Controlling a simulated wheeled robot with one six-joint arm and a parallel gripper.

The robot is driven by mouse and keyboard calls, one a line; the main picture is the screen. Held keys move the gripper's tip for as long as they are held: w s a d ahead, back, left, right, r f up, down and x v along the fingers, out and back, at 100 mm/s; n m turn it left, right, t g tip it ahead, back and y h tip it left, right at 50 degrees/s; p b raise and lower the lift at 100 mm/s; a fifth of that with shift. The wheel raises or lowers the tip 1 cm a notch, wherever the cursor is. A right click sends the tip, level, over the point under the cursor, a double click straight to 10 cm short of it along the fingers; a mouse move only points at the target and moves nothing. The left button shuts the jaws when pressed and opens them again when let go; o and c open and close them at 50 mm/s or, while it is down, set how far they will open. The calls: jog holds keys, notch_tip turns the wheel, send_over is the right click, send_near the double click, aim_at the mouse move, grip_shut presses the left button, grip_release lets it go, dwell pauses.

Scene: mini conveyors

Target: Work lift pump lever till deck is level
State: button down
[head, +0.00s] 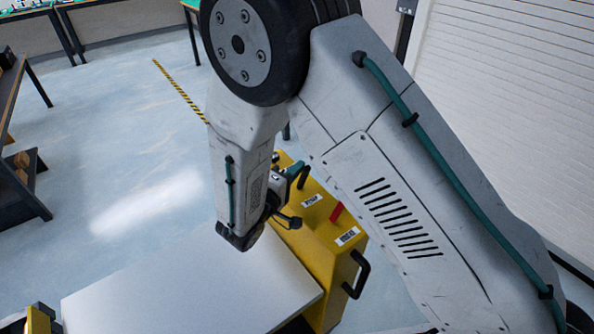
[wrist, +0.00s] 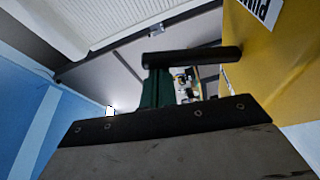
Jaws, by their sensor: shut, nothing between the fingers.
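The yellow pump housing (head: 318,255) stands beside the pale flat deck (head: 190,285). Its labels seem to read PUMP (head: 311,200) and LOWER (head: 347,236). A small red lever (head: 337,212) sits between them. My gripper (head: 293,170) is shut and empty over the far end of the housing, partly behind my wrist. A black bar (head: 303,178) shows close by it, perhaps the pump lever's grip. In the wrist view a black bar (wrist: 195,56) crosses a green part (wrist: 157,88); I cannot tell whether they touch. The yellow housing (wrist: 285,60) is at right there.
A black loop handle (head: 358,275) sticks out of the housing's near side. A dark bench (head: 25,185) stands at left, and a white shutter (head: 510,90) at right. Black-yellow floor tape (head: 180,90) runs behind. The floor left of the deck is open.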

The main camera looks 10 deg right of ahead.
jog(key=s+a, duration=0.4)
jog(key=a, duration=0.4)
jog(key=shift+s+a, duration=0.25)
jog(key=shift+s, duration=0.15)
dwell(0.6)
jog(key=s+d+r+g+y, duration=0.1)
jog(key=s+d+r+g, duration=0.3)
jog(key=s+d+g, duration=0.4)
jog(key=s+d+r+g, duration=0.3)
jog(key=d+g, duration=0.3)
jog(key=d, duration=0.3)
jog(key=s+d+r+m+t+y, duration=0.1)
jog(key=s+d+r+m+y, duration=0.7)
jog(key=s+d+r+y, duration=0.3)
notch_tip(320, 180, up, 3)
jog(key=shift+s+d+f, duration=0.2)
jog(key=shift+s+d, duration=0.1)
jog(key=shift+s, duration=0.75)
